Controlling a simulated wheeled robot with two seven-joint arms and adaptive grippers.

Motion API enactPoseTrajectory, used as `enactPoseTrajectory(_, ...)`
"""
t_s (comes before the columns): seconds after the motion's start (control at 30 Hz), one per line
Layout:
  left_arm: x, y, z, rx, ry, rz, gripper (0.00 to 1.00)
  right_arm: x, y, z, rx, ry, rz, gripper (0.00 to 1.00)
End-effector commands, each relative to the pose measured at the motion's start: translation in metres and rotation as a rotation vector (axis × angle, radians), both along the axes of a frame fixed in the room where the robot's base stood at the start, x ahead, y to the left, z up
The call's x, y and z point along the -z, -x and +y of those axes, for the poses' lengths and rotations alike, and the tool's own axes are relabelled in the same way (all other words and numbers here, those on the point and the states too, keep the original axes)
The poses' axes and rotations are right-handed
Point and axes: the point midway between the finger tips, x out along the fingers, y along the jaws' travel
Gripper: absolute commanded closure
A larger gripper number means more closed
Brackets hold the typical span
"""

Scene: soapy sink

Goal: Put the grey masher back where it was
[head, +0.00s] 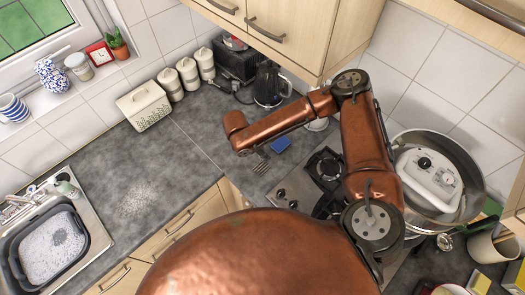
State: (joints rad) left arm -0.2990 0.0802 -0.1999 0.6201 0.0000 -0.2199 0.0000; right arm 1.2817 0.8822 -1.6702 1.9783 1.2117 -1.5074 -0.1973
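I cannot make out the grey masher for certain. A small grey pronged metal utensil (262,167) lies on the dark worktop beside a blue sponge (281,144), and I cannot tell what it is. My copper-coloured arm crosses the right middle of the head view and bends to the left above the worktop and hob. My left gripper is not in view either.
A dark washing-up bowl (81,213) with suds sits in the sink at lower left. A large metal pot (470,168) holding a white appliance (428,178) stands at right. The hob (294,186) is partly hidden. The left worktop (95,170) is mostly clear; a kettle (268,84) and canisters (188,73) stand behind.

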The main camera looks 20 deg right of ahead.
Motion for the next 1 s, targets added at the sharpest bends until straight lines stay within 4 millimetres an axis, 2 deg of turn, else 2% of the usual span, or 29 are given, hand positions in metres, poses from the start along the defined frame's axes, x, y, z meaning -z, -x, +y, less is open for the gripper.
enactPoseTrajectory(0.17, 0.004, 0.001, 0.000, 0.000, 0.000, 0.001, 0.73, -0.016, -0.001, 0.007, -0.001, -0.002, -0.003, 0.65)
enactPoseTrajectory(0.6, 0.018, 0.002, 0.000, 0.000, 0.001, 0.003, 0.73, -0.095, 0.001, 0.038, -0.001, 0.000, -0.002, 0.65)
enactPoseTrajectory(0.8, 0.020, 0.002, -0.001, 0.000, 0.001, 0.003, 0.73, -0.112, 0.002, 0.044, 0.001, 0.000, -0.001, 0.65)
enactPoseTrajectory(1.0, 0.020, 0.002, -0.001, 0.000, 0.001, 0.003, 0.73, -0.114, 0.002, 0.044, 0.000, 0.000, 0.000, 0.65)
